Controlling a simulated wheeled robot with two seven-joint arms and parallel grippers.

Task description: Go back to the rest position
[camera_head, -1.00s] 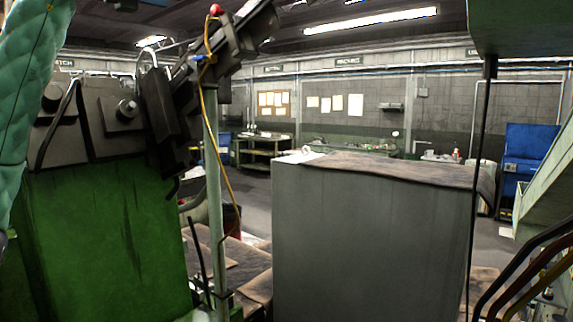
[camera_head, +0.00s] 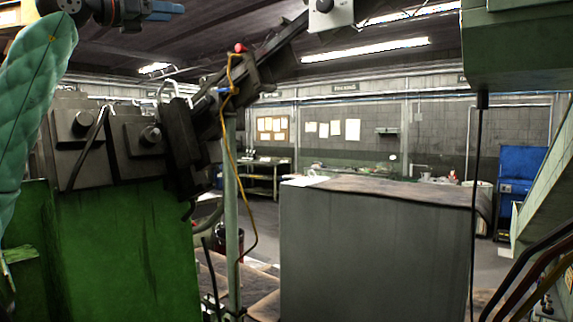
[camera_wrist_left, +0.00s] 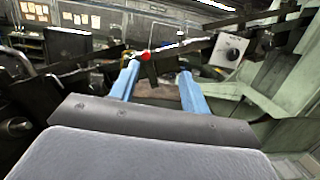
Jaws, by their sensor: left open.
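My left gripper (camera_head: 165,10) shows at the upper left edge of the head view, above the bolt former, with its blue fingers empty. In the left wrist view my left gripper (camera_wrist_left: 158,88) has its two blue fingers spread apart with nothing held between them. Beyond the fingers are a red knob (camera_wrist_left: 145,56) and dark machine bars. My left arm's green quilted sleeve runs down the left edge. My right gripper is in neither view.
The green machine body (camera_head: 130,250) with dark blocks stands close at left. A dark bar rises to a white control box (camera_head: 331,14). A large grey cabinet (camera_head: 375,255) stands at centre right. A yellow cable (camera_head: 240,150) hangs by the post. Open floor and benches lie behind.

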